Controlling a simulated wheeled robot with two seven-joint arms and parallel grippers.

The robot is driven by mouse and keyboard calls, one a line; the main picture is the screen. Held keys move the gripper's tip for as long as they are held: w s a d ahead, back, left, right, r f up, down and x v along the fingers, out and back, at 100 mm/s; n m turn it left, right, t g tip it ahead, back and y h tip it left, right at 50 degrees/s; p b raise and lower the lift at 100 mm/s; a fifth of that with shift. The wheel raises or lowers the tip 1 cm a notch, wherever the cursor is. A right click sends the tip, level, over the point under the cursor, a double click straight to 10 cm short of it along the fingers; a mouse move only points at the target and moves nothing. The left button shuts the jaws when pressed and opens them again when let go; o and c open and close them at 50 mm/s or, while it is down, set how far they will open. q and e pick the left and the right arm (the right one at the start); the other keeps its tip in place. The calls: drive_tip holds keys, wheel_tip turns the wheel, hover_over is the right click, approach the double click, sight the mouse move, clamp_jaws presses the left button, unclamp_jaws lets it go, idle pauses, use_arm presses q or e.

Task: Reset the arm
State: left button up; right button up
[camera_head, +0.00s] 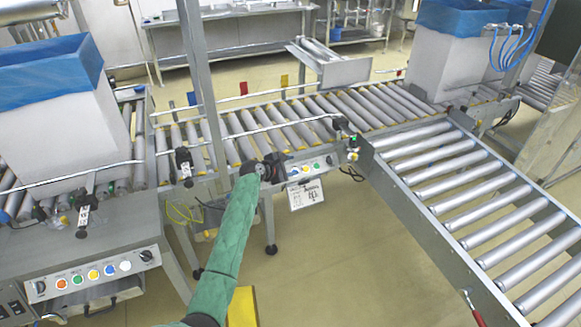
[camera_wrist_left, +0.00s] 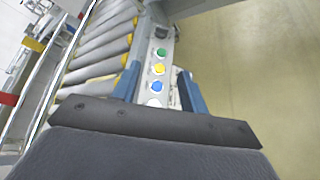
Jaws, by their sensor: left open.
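My left arm, in a green sleeve, reaches up from the bottom of the head view. My left gripper (camera_head: 274,164) is at the near edge of the middle roller conveyor, beside a small panel of coloured buttons (camera_head: 307,168). In the left wrist view the two blue fingers of the left gripper (camera_wrist_left: 158,92) stand wide apart with nothing between them. The button panel (camera_wrist_left: 160,60) shows beyond and between them, with green, yellow and blue buttons. My right gripper is not in the head view.
A white box with a blue liner (camera_head: 50,125) stands on the left conveyor. Another lined box (camera_head: 450,60) stands at the back right. A roller conveyor (camera_head: 470,190) runs along the right. A metal post (camera_head: 200,80) rises near the arm. Bare floor (camera_head: 340,260) lies in the middle front.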

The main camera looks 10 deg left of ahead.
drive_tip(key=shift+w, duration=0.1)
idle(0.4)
use_arm(q)
drive_tip(key=s+d+r+m+g+y, duration=0.1)
drive_tip(key=s+r+m+g+y, duration=0.1)
drive_tip(key=s+r+m, duration=0.5)
drive_tip(key=s+r+m+g+y, duration=0.1)
drive_tip(key=s+r+m+y, duration=0.15)
drive_tip(key=s+m, duration=0.9)
drive_tip(key=s+d+f+m+g, duration=0.1)
drive_tip(key=s+f, duration=0.4)
drive_tip(key=s, duration=0.9)
drive_tip(key=s+d+f+m+g, duration=0.1)
drive_tip(key=s+f+g, duration=0.2)
drive_tip(key=s, duration=1.2)
drive_tip(key=s+d+f+m+g+y+p, duration=0.1)
drive_tip(key=s+f+m+g, duration=0.1)
drive_tip(key=s+f, duration=0.6)
drive_tip(key=s, duration=0.7)
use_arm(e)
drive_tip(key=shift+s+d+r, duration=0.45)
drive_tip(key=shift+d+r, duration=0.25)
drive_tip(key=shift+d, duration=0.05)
